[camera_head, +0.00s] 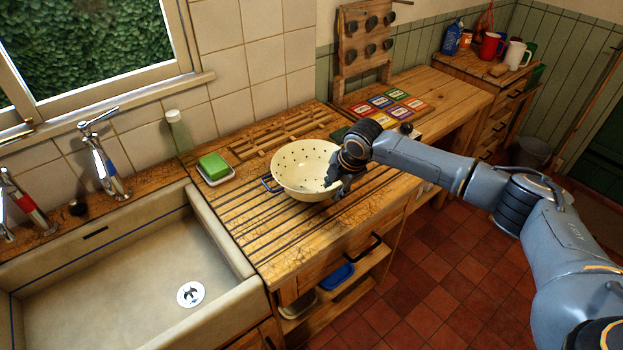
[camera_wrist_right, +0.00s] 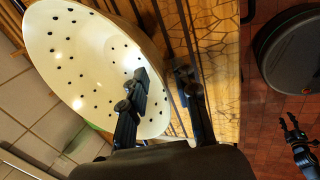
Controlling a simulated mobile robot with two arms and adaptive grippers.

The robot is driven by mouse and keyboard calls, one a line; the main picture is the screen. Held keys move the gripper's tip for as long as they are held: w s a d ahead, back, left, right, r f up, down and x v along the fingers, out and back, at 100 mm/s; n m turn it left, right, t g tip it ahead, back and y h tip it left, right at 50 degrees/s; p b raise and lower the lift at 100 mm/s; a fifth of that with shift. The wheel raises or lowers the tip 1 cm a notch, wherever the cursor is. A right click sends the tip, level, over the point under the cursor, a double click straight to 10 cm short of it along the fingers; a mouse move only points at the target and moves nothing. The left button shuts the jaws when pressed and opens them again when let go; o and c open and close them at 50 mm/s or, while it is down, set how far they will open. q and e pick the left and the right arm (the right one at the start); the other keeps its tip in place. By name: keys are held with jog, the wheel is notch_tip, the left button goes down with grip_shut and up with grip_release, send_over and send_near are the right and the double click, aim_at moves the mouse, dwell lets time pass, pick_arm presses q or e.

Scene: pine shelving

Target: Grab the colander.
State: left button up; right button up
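The colander (camera_head: 300,168) is a cream bowl with dark holes and a blue handle on its left. It sits on the grooved wooden drainboard, right of the sink. My right gripper (camera_head: 336,178) is at its right rim. In the right wrist view, the colander (camera_wrist_right: 75,60) fills the upper left. My right gripper (camera_wrist_right: 162,85) is open there, with one finger over the inside of the bowl and the other outside the rim. A gap shows between the fingers. My left gripper (camera_wrist_right: 290,120) shows small at the right edge, empty, with its fingertips apart.
A green sponge (camera_head: 213,166) in a dish and a wooden rack (camera_head: 282,134) stand near the colander. The sink (camera_head: 130,275) is at the left. Coloured cards (camera_head: 390,104) lie behind my right arm. The drainboard (camera_head: 290,240) in front of the colander is clear.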

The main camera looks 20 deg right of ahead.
grip_shut()
jog(key=shift+w+r, duration=0.1)
jog(key=shift+r, duration=0.1)
